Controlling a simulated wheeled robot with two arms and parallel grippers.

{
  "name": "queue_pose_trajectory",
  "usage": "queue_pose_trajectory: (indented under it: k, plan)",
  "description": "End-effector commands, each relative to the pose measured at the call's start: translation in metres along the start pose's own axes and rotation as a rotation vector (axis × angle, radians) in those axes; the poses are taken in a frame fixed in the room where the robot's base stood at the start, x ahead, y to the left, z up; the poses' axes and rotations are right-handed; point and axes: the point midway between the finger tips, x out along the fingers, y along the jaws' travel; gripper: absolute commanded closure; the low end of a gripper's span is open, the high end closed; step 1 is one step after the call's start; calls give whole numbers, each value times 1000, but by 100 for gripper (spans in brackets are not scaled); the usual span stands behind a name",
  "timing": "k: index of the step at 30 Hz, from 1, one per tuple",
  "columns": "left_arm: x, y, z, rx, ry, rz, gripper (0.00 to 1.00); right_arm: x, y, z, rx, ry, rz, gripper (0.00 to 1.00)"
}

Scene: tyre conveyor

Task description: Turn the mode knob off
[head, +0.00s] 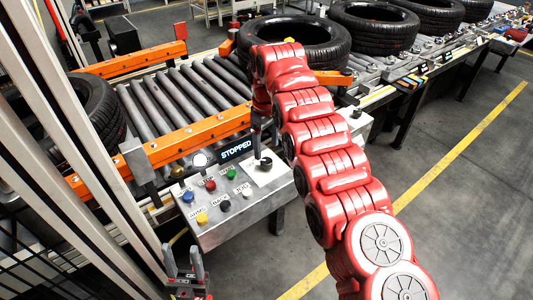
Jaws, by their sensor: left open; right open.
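The mode knob (265,163) is a small black knob on a white plate at the right of the metal control panel (222,226). The way it is turned is too small to tell. My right arm arches over from the lower right. My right gripper (264,147) hangs down just above the knob, open and partly hidden behind the arm; I cannot tell if it touches the knob. My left gripper (187,272) is open and empty at the bottom, below the panel. The display (237,150) reads STOPPED.
Blue, red, green, yellow, black and white buttons fill the panel's left part. Behind it runs the roller conveyor (188,98) with orange rails (190,139). The floor at right is clear.

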Motion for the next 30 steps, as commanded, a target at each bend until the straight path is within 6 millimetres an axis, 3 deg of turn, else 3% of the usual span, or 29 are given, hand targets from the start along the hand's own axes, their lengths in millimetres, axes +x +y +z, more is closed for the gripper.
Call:
queue_pose_trajectory:
  k: [1,3,15,21,30]
  plan:
    - [18,-1,-3,0,-1,0,50,-23,-1,0,-1,1,-1,24]
    - [36,-2,-6,0,0,0,50,-40,-1,0,-1,0,-2,24]
    - [104,-5,-18,0,0,0,50,-108,0,0,-1,1,-1,24]
    - [114,-6,-19,0,-1,0,50,-119,0,0,-1,2,0,24]
    - [114,-6,-19,0,0,0,50,-118,0,0,-1,2,0,24]
